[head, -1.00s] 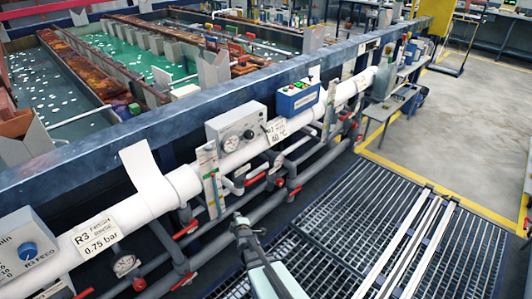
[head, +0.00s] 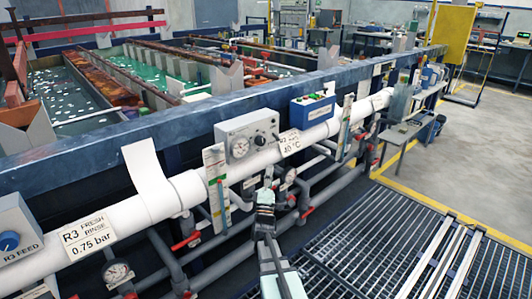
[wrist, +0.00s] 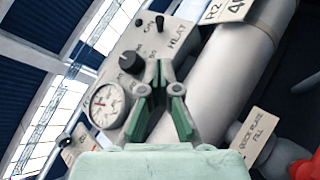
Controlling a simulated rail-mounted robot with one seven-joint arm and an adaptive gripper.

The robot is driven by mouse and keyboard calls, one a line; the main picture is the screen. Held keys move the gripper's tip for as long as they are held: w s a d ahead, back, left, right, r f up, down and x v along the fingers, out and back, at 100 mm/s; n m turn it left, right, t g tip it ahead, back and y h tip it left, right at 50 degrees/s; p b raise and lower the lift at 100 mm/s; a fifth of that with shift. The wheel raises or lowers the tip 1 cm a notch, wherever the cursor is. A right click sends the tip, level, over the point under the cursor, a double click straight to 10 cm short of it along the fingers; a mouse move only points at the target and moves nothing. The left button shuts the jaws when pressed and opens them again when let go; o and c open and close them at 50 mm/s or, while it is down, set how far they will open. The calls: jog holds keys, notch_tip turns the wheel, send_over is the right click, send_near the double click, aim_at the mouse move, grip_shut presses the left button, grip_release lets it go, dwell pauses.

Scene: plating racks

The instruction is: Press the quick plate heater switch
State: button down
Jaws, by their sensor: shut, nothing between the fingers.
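A grey control box (head: 247,133) with a round gauge and a black knob sits on the rail behind the white pipe. In the wrist view the grey box (wrist: 128,50) shows its gauge, the knob, small dark switches (wrist: 160,22) near its top and partly readable "HEAT" lettering. I cannot tell from the readable text which plate it serves. My gripper (head: 268,178) is shut and empty, in front of the pipe and below the box. In the wrist view my gripper (wrist: 158,68) overlaps the box's lower edge, and I cannot tell whether it touches.
The white pipe (head: 160,198) runs across in front of the boxes. A blue box (head: 312,109) with coloured buttons stands to the right. A "Quick plate fill" tag (wrist: 258,138) hangs below the pipe, near red valve handles. Grating (head: 345,255) covers the floor at right.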

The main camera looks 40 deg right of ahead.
aim_at(273, 136)
jog(key=shift+d+r, duration=0.1)
dwell(0.3)
jog(key=x, duration=0.9)
jog(key=shift+w+d+r+p, duration=0.2)
jog(key=shift+w+p, duration=0.05)
jog(key=shift+p, duration=0.05)
jog(key=shift+a+r+n+y, duration=0.1)
jog(key=shift+a+n+y, duration=0.1)
jog(key=shift+n+y, duration=0.1)
